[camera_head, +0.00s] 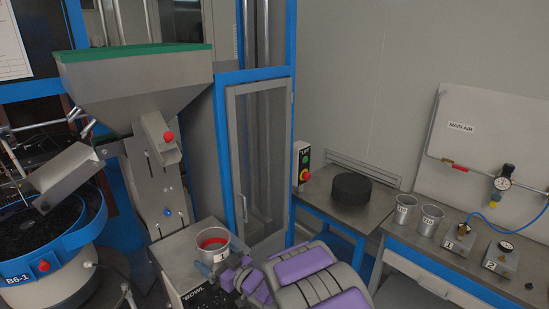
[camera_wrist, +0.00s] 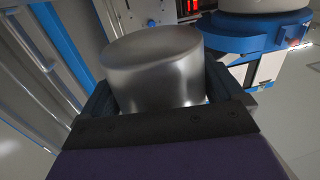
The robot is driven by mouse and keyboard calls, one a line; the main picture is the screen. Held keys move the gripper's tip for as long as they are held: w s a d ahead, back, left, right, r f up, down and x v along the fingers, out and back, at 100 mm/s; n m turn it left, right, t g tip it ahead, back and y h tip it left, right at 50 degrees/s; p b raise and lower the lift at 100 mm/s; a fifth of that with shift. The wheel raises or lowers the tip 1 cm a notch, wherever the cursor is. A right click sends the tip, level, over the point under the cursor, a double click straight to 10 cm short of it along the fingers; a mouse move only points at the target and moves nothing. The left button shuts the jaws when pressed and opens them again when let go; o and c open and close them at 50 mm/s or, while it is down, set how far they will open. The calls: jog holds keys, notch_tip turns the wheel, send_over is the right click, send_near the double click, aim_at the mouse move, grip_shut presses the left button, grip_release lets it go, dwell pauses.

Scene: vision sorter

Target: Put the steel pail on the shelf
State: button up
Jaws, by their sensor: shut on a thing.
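The steel pail (camera_head: 214,252) is a grey metal cylinder, open at the top with red inside, in the lower middle of the head view. My gripper (camera_head: 222,274) is shut on it, and my purple and grey arm reaches in from the lower right. In the wrist view the pail (camera_wrist: 155,75) fills the space between the two dark fingers of my gripper (camera_wrist: 160,95). The pail is above or on the grey box marked BOWL (camera_head: 190,265); I cannot tell whether it touches. No surface is clearly marked as the shelf.
A hopper (camera_head: 135,85) with a green rim stands behind, left of a blue-framed door (camera_head: 262,160). A blue bowl feeder (camera_head: 45,265) is at left. A low table (camera_head: 318,200) holds a black disc (camera_head: 351,187). The right bench (camera_head: 400,238) holds two steel cups (camera_head: 405,208) and gauges.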

jog(key=w+d+r+m+t+h, duration=0.3)
jog(key=w+d+r, duration=0.15)
jog(key=d, duration=0.35)
jog(key=w+d+r+m+t+h, duration=0.2)
jog(key=w+d+r+t+h, duration=0.1)
jog(key=w+d, duration=0.4)
jog(key=w+d+r+m+t+h, duration=0.1)
jog(key=d+r+m+h, duration=0.3)
jog(key=d, duration=0.6)
jog(key=w+d+r+m+t+h, duration=0.1)
jog(key=d+r+m+h, duration=0.3)
jog(key=d, duration=0.7)
jog(key=s+f, duration=0.4)
jog(key=f, duration=0.4)
jog(key=s+f+n+h, duration=0.1)
jog(key=s+f, duration=0.2)
jog(key=f, duration=0.5)
jog(key=shift+s+d+f+n, duration=0.15)
jog(key=shift+s+f+n, duration=0.15)
jog(key=shift+s, duration=0.05)
